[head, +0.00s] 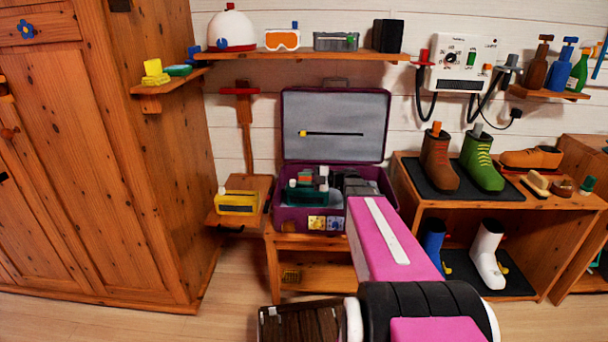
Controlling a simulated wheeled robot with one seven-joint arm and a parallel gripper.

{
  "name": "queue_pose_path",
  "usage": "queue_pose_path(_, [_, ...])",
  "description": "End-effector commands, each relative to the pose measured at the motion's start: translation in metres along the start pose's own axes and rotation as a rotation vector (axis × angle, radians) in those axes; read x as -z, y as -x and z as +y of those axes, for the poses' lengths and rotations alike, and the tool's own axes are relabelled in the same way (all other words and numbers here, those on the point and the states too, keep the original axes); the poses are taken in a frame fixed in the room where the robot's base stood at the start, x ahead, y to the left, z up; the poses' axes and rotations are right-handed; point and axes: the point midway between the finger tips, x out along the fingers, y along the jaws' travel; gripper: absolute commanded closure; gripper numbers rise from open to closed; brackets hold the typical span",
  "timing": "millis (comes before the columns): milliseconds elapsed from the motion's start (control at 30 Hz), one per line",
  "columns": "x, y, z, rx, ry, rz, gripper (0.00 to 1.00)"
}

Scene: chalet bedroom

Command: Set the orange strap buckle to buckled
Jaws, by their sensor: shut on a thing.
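An open purple suitcase (284,222) stands on a low wooden bench, its grey-lined lid (335,108) upright behind it. A short dark strap with a yellow end (330,133) lies across the lid lining. I cannot make out an orange strap buckle for certain. My pink arm reaches in from the lower right. My dark grey gripper (330,183) is low over the right half of the open suitcase, beside green, white and dark packed things (306,188). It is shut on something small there. The fingertips and the thing between them are too small and hidden to name.
A yellow box (237,202) sits on a small shelf left of the suitcase. A tall wooden wardrobe (95,150) fills the left. A boot rack (500,206) stands at right. A wall shelf (300,55) with a helmet and goggles runs above the lid.

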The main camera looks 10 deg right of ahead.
Motion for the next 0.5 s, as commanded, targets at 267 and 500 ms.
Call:
queue_pose_path(267, [-0.0002,0.0006,-0.0013,0.003,-0.005,0.000,1.00])
queue_pose_path(500, [-0.0003,0.0005,-0.0010,0.002,-0.004,0.000,0.57])
